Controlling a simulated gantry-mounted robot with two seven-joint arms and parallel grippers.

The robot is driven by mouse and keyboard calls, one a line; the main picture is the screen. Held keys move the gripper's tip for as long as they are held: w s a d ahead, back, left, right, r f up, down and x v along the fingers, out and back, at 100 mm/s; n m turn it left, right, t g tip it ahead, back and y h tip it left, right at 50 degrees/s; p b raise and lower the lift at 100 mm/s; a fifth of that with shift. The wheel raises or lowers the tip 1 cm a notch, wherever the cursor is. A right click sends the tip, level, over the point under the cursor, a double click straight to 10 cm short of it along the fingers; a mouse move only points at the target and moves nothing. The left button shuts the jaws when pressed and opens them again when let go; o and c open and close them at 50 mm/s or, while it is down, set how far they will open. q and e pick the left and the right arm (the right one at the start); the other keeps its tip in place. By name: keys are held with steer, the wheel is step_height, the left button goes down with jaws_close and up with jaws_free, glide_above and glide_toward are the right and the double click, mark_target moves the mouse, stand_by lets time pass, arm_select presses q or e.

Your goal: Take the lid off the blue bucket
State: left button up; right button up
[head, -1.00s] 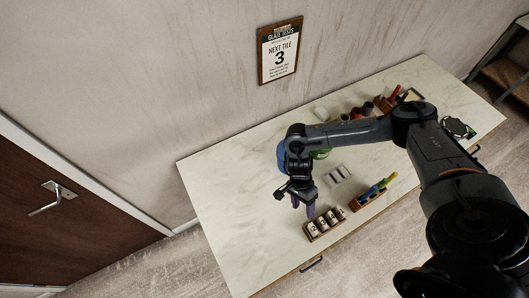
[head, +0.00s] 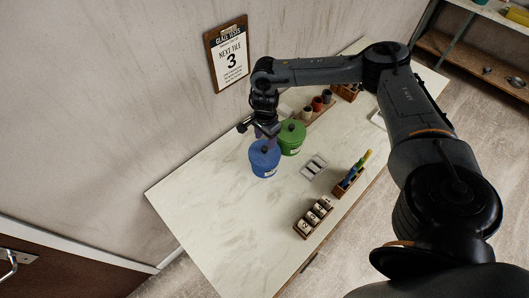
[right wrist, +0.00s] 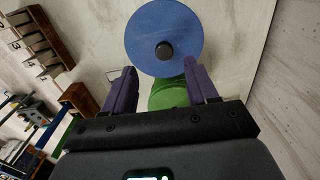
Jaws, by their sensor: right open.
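The blue bucket (head: 265,170) stands upright on the pale table with its blue lid (head: 256,152) on top. In the right wrist view the lid (right wrist: 150,25) is a round disc with a dark knob (right wrist: 164,51) in its middle. My right gripper (head: 266,135) is above the blue bucket in the head view, pointing down. In the right wrist view its two purple fingers (right wrist: 162,75) are spread apart, with nothing between them held. The knob lies just beyond the fingertips. I cannot tell the exact height gap. My left gripper is not in view.
A green bucket (head: 292,140) stands close beside the blue one. A rack of jars (head: 313,217), a holder with coloured tools (head: 352,174) and pale tiles (head: 314,167) lie to the right. Cups stand behind. The table's left part is clear.

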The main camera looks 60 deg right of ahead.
mark_target(265, 148)
steer(key=shift+w+d+f+p, duration=0.1)
steer(key=shift+f+p, duration=0.2)
steer(key=shift+f, duration=1.25)
steer(key=shift+w+d+f+p, duration=0.1)
steer(key=shift+f+p, duration=0.15)
steer(key=shift+f, duration=1.25)
jaws_close()
